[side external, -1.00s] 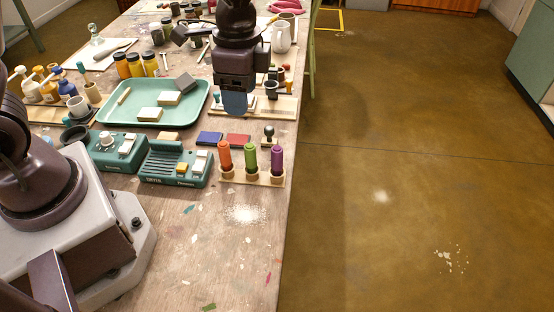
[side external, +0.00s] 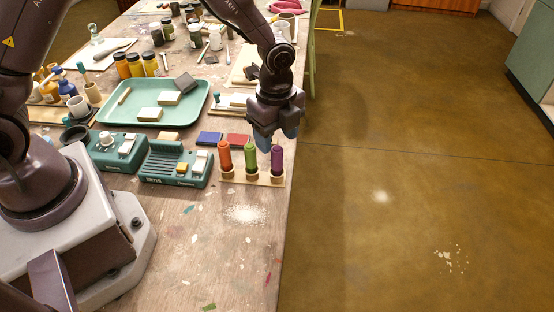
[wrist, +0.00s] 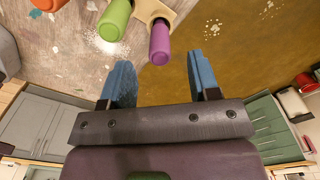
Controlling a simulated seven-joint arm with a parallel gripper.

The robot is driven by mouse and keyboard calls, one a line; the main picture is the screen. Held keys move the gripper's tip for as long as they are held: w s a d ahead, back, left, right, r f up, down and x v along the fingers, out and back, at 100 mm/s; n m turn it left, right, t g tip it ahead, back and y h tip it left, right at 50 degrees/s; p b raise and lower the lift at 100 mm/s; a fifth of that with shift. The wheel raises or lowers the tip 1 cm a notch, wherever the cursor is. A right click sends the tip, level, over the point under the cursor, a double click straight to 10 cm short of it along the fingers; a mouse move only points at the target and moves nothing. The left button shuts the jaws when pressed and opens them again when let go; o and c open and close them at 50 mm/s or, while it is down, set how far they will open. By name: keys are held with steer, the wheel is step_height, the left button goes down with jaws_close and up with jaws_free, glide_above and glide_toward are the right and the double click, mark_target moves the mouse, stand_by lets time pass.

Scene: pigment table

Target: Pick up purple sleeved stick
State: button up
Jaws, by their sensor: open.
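The purple sleeved stick (side external: 277,158) stands upright at the right end of a small wooden rack (side external: 240,177), near the table's right edge. The green stick (side external: 250,156) and the orange stick (side external: 224,156) stand to its left in the same rack. My gripper (side external: 278,143) is open and empty, just behind and above the purple stick. In the wrist view the purple stick (wrist: 160,45) shows ahead of the gap between the two blue fingers (wrist: 160,75), apart from both. The green stick (wrist: 113,20) is beside it, ahead of the left finger.
A teal dryer (side external: 175,165) stands left of the rack. Blue (side external: 209,138) and red (side external: 238,139) blocks lie behind it. A teal tray (side external: 200,112) is farther back. White powder (side external: 245,214) lies on clear table in front.

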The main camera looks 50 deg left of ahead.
mark_target(277, 147)
steer(key=f, duration=0.5)
steer(key=shift+d+f, duration=0.2)
steer(key=shift+f, duration=0.1)
steer(key=shift+c, duration=0.5)
steer(key=c, duration=0.9)
